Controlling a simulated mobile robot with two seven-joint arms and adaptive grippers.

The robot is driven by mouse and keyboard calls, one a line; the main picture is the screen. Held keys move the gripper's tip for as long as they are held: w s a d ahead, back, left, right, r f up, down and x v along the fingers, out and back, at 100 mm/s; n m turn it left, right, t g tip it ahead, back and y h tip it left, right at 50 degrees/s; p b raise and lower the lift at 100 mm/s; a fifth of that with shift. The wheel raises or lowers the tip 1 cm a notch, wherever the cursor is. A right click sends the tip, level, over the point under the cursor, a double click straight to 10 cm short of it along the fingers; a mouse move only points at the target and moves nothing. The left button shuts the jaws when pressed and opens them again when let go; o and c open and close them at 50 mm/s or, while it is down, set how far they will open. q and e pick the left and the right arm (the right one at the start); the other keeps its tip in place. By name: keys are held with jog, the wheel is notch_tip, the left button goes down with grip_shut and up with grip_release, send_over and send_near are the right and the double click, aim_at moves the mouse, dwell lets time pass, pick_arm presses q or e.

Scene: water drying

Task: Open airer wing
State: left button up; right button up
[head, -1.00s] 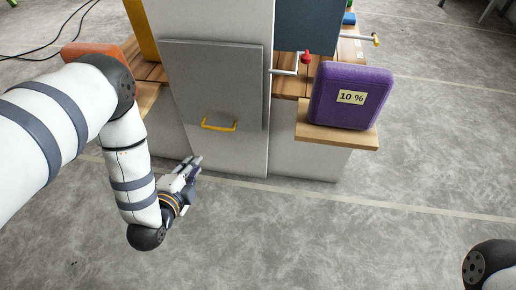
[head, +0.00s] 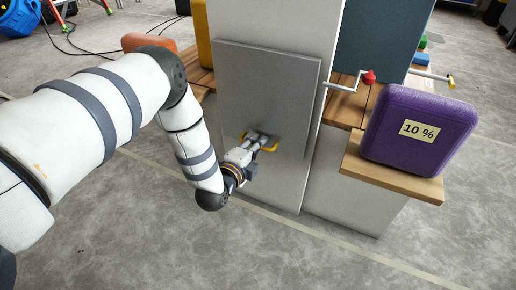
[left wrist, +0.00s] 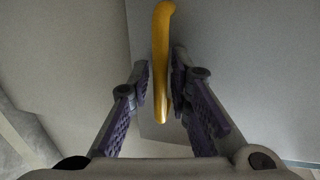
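The airer wing is a flat grey panel (head: 265,85) that hangs folded down against the front of a pale cabinet (head: 318,150). A yellow handle (head: 272,145) sits near its lower edge. My left gripper (head: 260,138) is at the handle in the head view. In the left wrist view, the yellow handle (left wrist: 162,65) lies between the two open fingers of my left gripper (left wrist: 164,95), with a gap visible on both sides. My right gripper is not in view.
A purple block marked "10 %" (head: 418,130) stands on a wooden shelf (head: 395,176) at the right. A crank with a red knob (head: 368,77) sticks out beside the panel. An orange object (head: 148,41) is behind my left arm. The floor in front is clear.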

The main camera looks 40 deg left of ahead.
pick_arm(q)
jog(key=shift+c, duration=0.5)
grip_shut()
